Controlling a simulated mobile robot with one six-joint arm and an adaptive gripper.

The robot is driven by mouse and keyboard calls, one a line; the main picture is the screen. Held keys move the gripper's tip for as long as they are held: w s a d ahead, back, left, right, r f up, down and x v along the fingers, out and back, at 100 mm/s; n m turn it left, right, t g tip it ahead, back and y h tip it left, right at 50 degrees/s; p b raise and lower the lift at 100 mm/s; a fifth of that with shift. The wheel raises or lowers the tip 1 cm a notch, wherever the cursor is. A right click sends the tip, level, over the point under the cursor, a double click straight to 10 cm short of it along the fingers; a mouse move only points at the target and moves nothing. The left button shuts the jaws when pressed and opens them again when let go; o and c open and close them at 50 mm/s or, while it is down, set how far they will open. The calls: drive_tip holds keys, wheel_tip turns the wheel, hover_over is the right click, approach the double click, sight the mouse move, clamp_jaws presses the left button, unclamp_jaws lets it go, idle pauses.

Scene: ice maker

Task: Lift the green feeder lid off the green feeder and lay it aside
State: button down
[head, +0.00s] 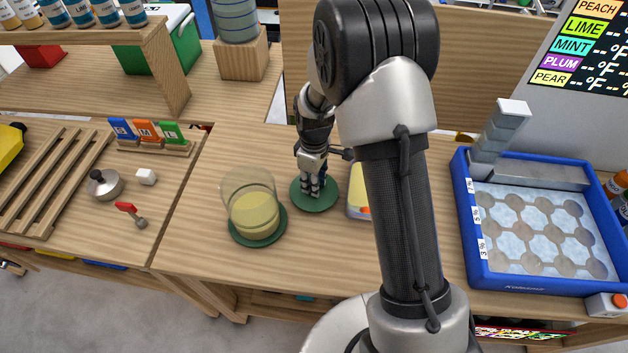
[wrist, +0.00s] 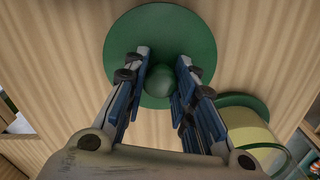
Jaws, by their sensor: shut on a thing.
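The green feeder lid (head: 323,204) is a flat round disc with a ball knob, seen from above in the wrist view (wrist: 160,32). My gripper (head: 317,187) points down and is shut on the knob, its fingers (wrist: 162,75) on either side of it. The lid is level, at or just above the wooden table; I cannot tell whether it touches. The green feeder (head: 254,218) stands just left of it, a clear cylinder with yellow contents on a green base. Its top is open. Part of it shows at lower right in the wrist view (wrist: 250,135).
A yellow-and-white item (head: 358,205) lies right of the lid, partly hidden by my arm. A blue ice tray (head: 480,272) stands farther right. A pot (head: 106,187), a white cube and a red-handled tool sit left. Table in front of the lid is clear.

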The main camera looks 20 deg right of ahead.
drive_tip(key=shift+f+b, duration=0.4)
drive_tip(key=shift+f, duration=0.15)
drive_tip(key=c, duration=1.2)
unclamp_jaws()
drive_tip(key=shift+c, duration=0.2)
wheel_tip(320, 180, up, 12)
